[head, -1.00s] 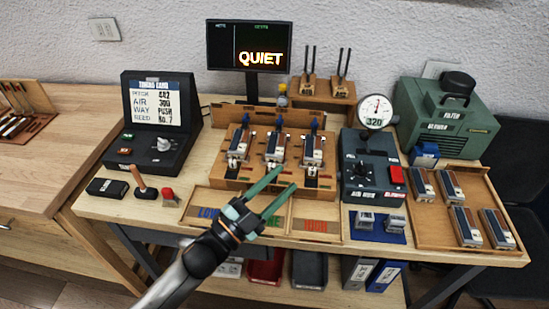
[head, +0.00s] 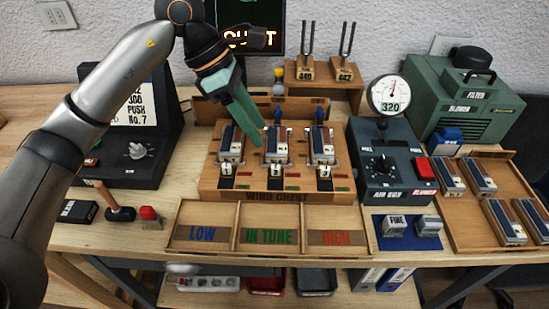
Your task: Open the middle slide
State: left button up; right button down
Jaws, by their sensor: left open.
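The wind chest (head: 276,196) is a wooden block in the middle of the bench. Three metal-and-blue reed units stand on it, numbered 1 to 3. The middle unit (head: 276,150) sits above the label 2, between the left unit (head: 231,148) and the right unit (head: 321,150). Blue knobs show behind the units, and the middle one's slide is partly hidden. My left gripper (head: 255,137) reaches down from the upper left, open, with its green fingers above and behind the chest between the left and middle units. I cannot tell whether it touches anything. My right gripper is not in view.
A sorting tray (head: 268,253) marked LOW, IN TUNE and HIGH lies empty in front of the chest. A dark control box (head: 390,165) with a gauge (head: 389,96) stands right of it. Tuning forks (head: 305,70) stand behind. A tray of spare units (head: 465,235) is at the right.

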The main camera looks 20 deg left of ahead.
aim_at(275, 166)
pick_arm(q)
jog(key=shift+y, duration=0.5)
jog(key=x, duration=0.7)
jog(key=w+a+x, duration=0.1)
jog(key=x, duration=0.3)
jog(key=shift+f, duration=0.35)
grip_shut()
dwell(0.6)
